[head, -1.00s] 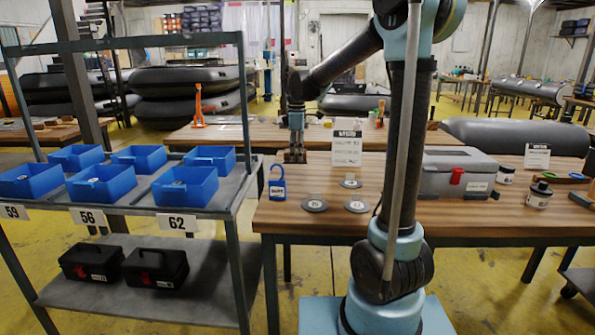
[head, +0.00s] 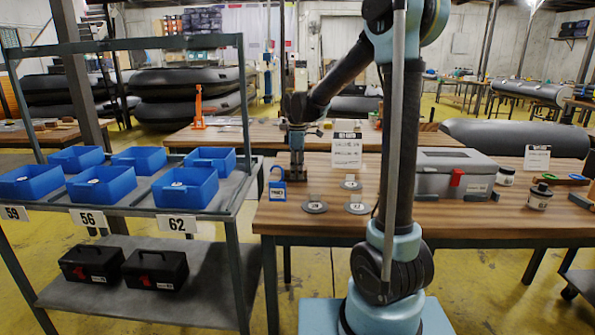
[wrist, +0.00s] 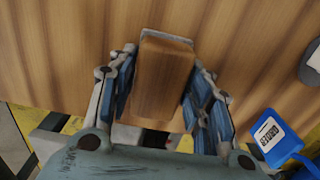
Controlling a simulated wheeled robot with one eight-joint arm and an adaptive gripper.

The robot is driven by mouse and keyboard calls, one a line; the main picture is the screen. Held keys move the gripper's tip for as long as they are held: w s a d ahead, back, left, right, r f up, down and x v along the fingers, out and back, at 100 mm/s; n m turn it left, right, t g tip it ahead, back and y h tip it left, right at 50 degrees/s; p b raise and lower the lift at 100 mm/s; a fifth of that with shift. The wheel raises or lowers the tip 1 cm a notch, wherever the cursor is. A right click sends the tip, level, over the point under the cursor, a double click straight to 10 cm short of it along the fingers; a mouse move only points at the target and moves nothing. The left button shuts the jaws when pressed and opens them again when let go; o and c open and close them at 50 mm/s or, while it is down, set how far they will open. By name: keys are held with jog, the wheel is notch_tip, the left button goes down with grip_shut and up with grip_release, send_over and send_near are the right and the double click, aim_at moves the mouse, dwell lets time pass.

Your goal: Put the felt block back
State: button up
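A brown block with a wood-like top (wrist: 163,80) lies between the fingers of my gripper (wrist: 162,85) in the wrist view. I take it for the felt block; a thin paler edge shows along its far end. The fingers press in from both sides and look closed on it. In the head view my gripper (head: 296,150) points down over the left part of the wooden table (head: 420,215), the dark block (head: 293,173) at its tips. Whether the block touches the tabletop is unclear.
A blue padlock-shaped tag (head: 278,192) stands close by at the table's left edge. Grey discs (head: 314,207) lie to the right. A sign (head: 346,150), a grey toolbox (head: 452,178) and jars (head: 539,199) stand farther along. A rack with blue bins (head: 186,186) is left.

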aim_at(297, 167)
jog(key=shift+o, duration=0.5)
jog(key=shift+r, duration=0.1)
notch_tip(297, 167, up, 12)
dwell(0.4)
